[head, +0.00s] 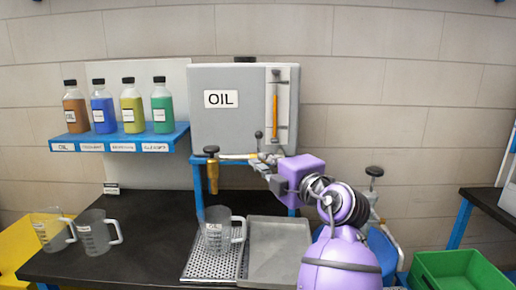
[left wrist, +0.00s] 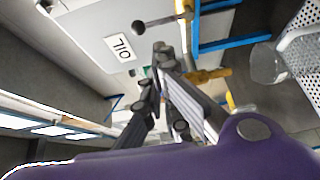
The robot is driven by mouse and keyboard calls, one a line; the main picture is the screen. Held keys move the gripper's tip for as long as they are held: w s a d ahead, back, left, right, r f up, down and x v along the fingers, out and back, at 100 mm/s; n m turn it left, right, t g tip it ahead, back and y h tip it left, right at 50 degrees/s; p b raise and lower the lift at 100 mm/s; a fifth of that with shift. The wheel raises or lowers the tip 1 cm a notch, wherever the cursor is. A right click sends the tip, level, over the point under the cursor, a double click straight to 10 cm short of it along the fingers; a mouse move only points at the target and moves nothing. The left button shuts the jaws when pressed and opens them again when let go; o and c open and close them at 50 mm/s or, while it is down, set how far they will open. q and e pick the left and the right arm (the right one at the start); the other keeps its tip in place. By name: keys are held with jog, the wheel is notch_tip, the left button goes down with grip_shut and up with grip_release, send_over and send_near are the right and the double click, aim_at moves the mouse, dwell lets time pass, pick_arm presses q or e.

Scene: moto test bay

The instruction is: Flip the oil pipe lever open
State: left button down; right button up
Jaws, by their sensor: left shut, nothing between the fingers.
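A brass tap (head: 212,175) hangs at the pipe's left end and shows in the left wrist view (left wrist: 208,75). My left gripper (head: 262,161) is shut and empty, just below the lever. In the left wrist view its fingertips (left wrist: 162,52) are close to the pipe; contact cannot be told. My right gripper is not in view.
A clear jug (head: 217,232) stands on a perforated drip tray (head: 195,265) beneath the tap. A grey tray (head: 280,250) lies beside it. Two more jugs (head: 98,235) stand left. A blue shelf (head: 120,137) holds several bottles. A green crate (head: 455,275) is at lower right.

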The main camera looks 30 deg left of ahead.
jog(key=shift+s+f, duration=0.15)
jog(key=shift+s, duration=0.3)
